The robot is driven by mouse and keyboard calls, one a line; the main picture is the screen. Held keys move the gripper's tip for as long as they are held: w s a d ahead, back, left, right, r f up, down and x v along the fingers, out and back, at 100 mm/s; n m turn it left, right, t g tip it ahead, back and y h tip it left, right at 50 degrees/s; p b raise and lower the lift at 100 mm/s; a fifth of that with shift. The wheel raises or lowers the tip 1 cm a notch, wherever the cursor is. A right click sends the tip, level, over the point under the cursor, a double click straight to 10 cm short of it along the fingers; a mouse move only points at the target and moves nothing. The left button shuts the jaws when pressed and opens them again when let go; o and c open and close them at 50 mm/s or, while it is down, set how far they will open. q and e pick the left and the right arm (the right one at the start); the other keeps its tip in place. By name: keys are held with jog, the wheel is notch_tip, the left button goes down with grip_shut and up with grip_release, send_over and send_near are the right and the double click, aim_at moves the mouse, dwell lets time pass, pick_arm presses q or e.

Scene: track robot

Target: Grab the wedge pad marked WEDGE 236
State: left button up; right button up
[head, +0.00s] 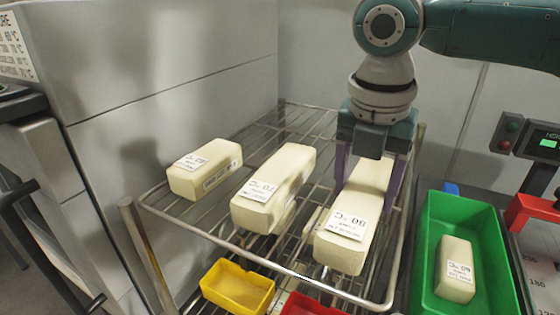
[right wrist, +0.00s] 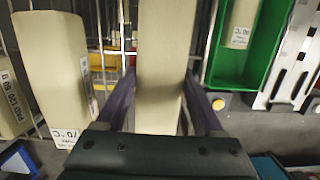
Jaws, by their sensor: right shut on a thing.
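Three cream pads lie on the wire rack (head: 150,209). My right gripper (head: 366,180) is shut on the right-hand pad (head: 340,254), with one finger on each side of it. This long pad carries an upside-down temperature label, seemingly 90 °C. In the right wrist view the held pad (right wrist: 160,50) runs between the fingers. The middle pad (head: 280,180) and the smaller left pad (head: 205,168) are apart from the gripper. I cannot read WEDGE 236 on any pad. My left gripper is out of view.
A green bin (head: 425,235) holding another cream pad (head: 456,275) stands right of the rack. A yellow bin (head: 238,287) and a red bin (head: 310,305) sit below the rack's front. Grey cabinet walls close off the left and back.

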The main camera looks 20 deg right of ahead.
jog(key=c, duration=0.4)
jog(key=shift+o, duration=0.2)
